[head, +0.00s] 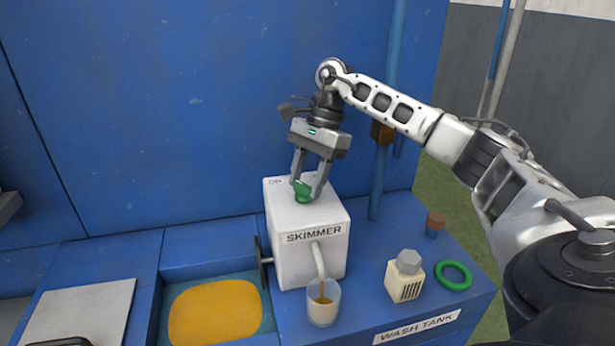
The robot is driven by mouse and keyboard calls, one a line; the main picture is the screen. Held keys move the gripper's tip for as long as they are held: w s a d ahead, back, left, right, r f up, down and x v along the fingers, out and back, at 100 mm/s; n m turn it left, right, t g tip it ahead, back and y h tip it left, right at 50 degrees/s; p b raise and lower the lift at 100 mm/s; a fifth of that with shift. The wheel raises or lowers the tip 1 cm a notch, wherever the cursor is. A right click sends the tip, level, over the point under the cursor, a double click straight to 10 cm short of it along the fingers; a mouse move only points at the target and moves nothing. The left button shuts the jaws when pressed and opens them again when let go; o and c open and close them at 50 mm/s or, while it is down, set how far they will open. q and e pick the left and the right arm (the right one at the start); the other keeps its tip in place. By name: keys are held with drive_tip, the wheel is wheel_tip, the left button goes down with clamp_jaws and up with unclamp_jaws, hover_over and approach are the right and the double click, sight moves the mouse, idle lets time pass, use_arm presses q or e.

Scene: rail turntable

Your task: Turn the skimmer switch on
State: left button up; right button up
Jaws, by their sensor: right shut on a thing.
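The skimmer (306,262) is a white box labelled SKIMMER, standing on the blue wash tank top. A green switch knob (303,197) sits on its top face, with an ON mark near the back left edge and another mark partly hidden behind the fingers. My right gripper (308,188) points down over the box and is shut on the green knob. The fingers hide part of the knob, so its exact pointing is hard to read. A dark edge at the far left may be part of my left arm, but my left gripper does not show.
A spout from the skimmer ends at a clear cup (323,303) with some amber liquid. An orange layer (214,311) floats in the tank opening at left. A blue pipe rises behind.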

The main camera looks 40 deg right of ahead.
drive_tip(key=shift+r, duration=0.1)
drive_tip(key=o, duration=1)
use_arm(q)
drive_tip(key=p, duration=0.2)
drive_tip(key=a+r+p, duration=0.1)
drive_tip(key=p, duration=0.1)
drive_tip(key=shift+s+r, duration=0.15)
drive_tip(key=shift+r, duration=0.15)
use_arm(e)
drive_tip(key=v, duration=1.5)
drive_tip(key=shift+d+r, duration=0.1)
drive_tip(key=shift+r, duration=0.3)
